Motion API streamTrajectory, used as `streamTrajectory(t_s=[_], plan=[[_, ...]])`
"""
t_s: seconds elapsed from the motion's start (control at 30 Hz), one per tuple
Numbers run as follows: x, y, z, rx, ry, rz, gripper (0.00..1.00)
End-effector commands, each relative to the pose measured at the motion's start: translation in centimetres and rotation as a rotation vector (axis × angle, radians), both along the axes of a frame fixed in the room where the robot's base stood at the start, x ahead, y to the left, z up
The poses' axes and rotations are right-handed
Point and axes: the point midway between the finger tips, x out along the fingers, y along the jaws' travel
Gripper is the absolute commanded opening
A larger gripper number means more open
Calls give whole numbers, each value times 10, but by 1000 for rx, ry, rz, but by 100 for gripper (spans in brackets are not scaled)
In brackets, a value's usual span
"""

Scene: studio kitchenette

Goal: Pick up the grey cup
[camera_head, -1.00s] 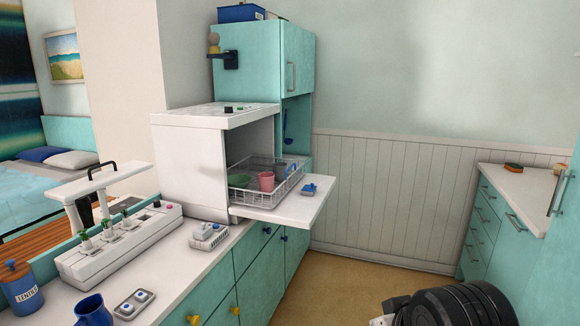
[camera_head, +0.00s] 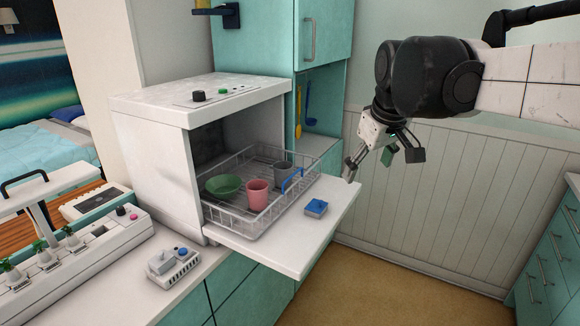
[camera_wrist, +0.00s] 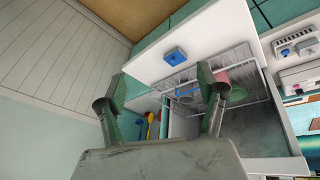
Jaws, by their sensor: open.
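The grey cup (camera_head: 282,172) stands in the wire dish rack (camera_head: 232,222), behind and to the right of the pink cup (camera_head: 257,194). The rack's blue handle (camera_head: 293,181) crosses just in front of it. A green bowl (camera_head: 222,187) is to the left. My gripper (camera_head: 382,160) is open and empty, out to the right of the rack and apart from it. In the wrist view its fingers (camera_wrist: 162,78) are spread, with the rack beyond them; the grey cup is hard to make out there.
The rack sits on the lowered door (camera_head: 280,256) of a white dishwasher (camera_head: 150,165), whose walls and top enclose its back. A blue block (camera_head: 316,207) lies on the door. Teal cabinets (camera_head: 325,105) rise behind. Free space lies to the right of the door.

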Motion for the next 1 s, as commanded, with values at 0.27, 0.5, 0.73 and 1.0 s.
streamTrajectory(t_s=[0.27,0.5,0.73,1.0], plan=[[90,35,28,-61,73,178,70],[160,70,30,-109,135,336,70],[218,105,17,-148,194,489,70],[272,148,-15,-186,262,671,70]])
